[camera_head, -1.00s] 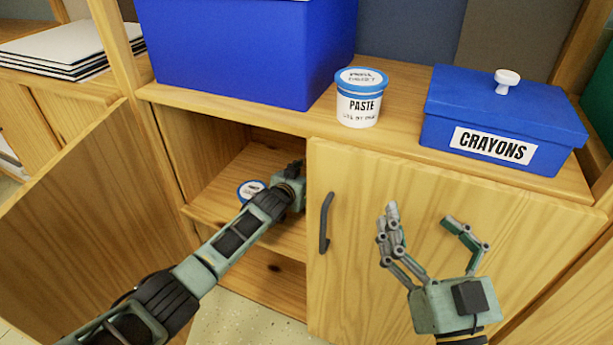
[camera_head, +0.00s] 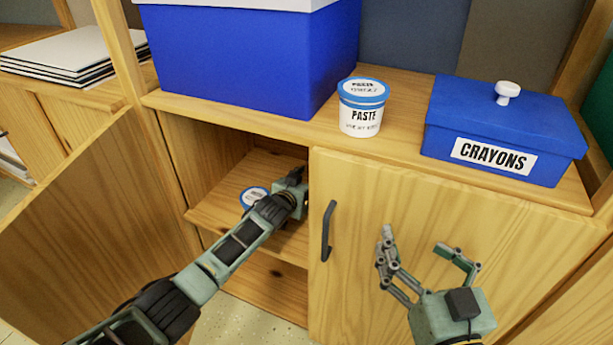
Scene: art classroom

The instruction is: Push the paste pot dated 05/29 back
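One paste pot (camera_head: 361,116), white with a blue-rimmed lid, stands upright on the cabinet top near its front edge; its small date print is too blurred to read. A second pot with a blue-rimmed lid (camera_head: 254,196) stands on the shelf inside the open cabinet, mostly hidden behind my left arm. My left gripper (camera_head: 297,178) reaches inside the cabinet beside that pot; its fingers are too hidden to tell their state or any contact. My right gripper (camera_head: 425,244) is open and empty in front of the closed right door.
A blue crayons box (camera_head: 504,130) and a large blue box (camera_head: 245,60) flank the paste pot on top. The left cabinet door (camera_head: 95,225) stands open. The right door (camera_head: 470,215) is shut, with a dark handle (camera_head: 328,231). Papers (camera_head: 70,55) lie at far left.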

